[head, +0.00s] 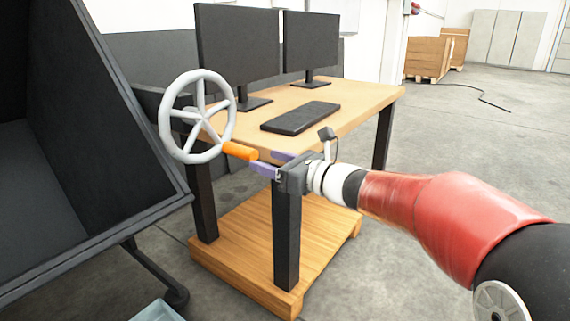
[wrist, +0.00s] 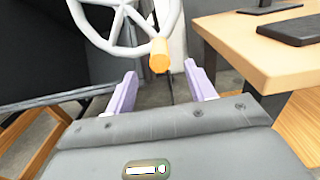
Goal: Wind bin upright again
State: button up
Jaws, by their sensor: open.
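The bin (head: 100,130) is a large dark open box at the left of the head view, tilted over toward the viewer. A grey spoked handwheel (head: 163,112) stands at its right side, and an orange handle (head: 240,151) sticks out from the wheel's lower right. My gripper (head: 268,163) is open, close to the free end of the handle. In the wrist view, the handle (wrist: 159,56) lies between and just beyond the two lilac fingers of my gripper (wrist: 160,85), with gaps on both sides. The wheel (wrist: 125,25) shows above it. The bin's far side is hidden.
A wooden desk (head: 350,95) with two monitors and a keyboard (head: 300,118) stands right behind the wheel and gripper. A wooden pallet (head: 255,255) lies under it. Wooden crates (head: 430,55) stand at the back.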

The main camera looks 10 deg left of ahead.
aim_at(244, 153)
jog(key=shift+p+x, duration=0.4)
jog(key=shift+x, duration=3.7)
jog(key=shift+c, duration=0.2)
jog(key=c, duration=1.1)
jog(key=shift+c, duration=0.2)
